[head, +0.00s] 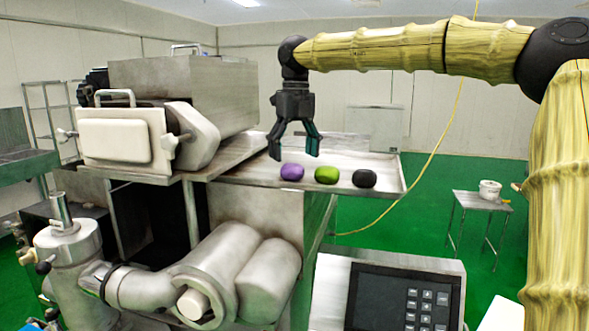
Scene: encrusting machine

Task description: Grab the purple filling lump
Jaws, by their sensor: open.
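The purple filling lump (292,172) lies on the metal tray (345,145) of the machine, at the left end of a row of three lumps. My gripper (295,157) points down above the tray, with its two fingers spread apart and nothing between them. In the head view the fingertips appear just above the purple lump, one to its left and one to its right. The exact height and depth gap between fingers and lump cannot be told from this one view.
A green lump (327,175) lies just right of the purple one, and a black lump (364,178) lies farther right. The encrusting machine's steel housing (185,80) stands left of the tray. A control panel (400,298) is in front, below the tray. A yellow cable hangs at right.

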